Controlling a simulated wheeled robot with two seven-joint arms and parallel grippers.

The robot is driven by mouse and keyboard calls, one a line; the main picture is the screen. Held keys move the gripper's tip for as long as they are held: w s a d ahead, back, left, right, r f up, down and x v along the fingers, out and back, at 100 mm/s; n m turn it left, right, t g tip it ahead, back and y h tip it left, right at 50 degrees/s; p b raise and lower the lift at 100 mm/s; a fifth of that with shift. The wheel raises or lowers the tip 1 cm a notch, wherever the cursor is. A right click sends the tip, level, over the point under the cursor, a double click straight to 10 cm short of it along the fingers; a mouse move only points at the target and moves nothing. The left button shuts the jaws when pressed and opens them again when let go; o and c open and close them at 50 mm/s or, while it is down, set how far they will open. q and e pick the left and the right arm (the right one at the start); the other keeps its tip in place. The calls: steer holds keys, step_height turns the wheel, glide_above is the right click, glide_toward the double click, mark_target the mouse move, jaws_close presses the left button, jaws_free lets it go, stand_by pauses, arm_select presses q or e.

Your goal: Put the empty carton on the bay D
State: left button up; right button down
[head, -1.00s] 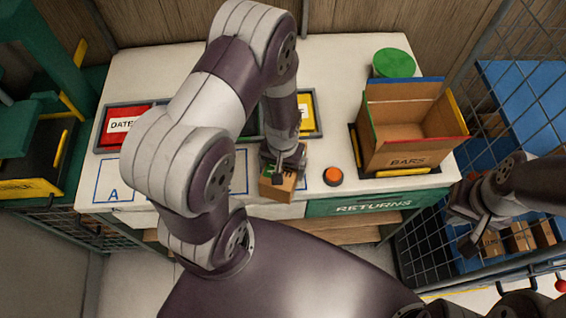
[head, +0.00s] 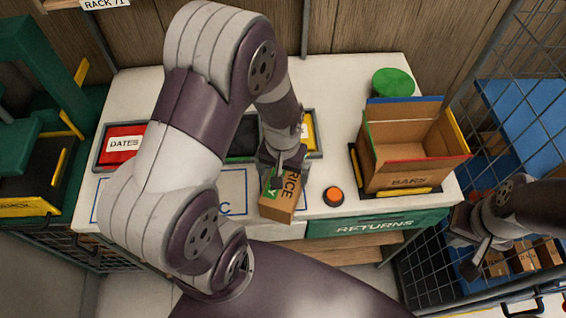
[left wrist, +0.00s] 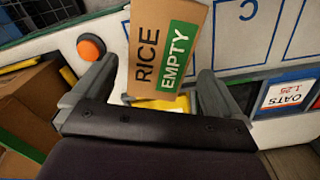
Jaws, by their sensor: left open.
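The empty carton (head: 282,198) is a small brown box marked RICE with a green EMPTY label. It stands at the bench's front, right of the bay marked C (head: 226,207) and left of an orange button. In the left wrist view the carton (left wrist: 168,45) shows between and beyond the spread fingers. My left gripper (head: 281,172) is open just above and behind it. No D letter shows; the carton and arm cover part of that front strip. My right gripper (head: 474,248) hangs at the right by the wire cage; its jaw state is unclear.
The orange button (head: 333,196) is close to the carton's right. An open BARS box (head: 410,160) sits farther right, with a green round lid (head: 392,81) behind. The red DATES bin (head: 121,147) is at the left. A green RETURNS panel (head: 376,225) fronts the bench.

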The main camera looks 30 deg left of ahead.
arm_select(q)
steer(key=s+d+r+m+t, duration=0.1)
steer(key=s+r+m, duration=0.1)
steer(key=r, duration=0.7)
steer(key=shift+s+r, duration=0.15)
steer(key=shift+s, duration=0.35)
steer(key=shift+d, duration=0.1)
step_height(320, 180, down, 3)
steer(key=b, duration=0.3)
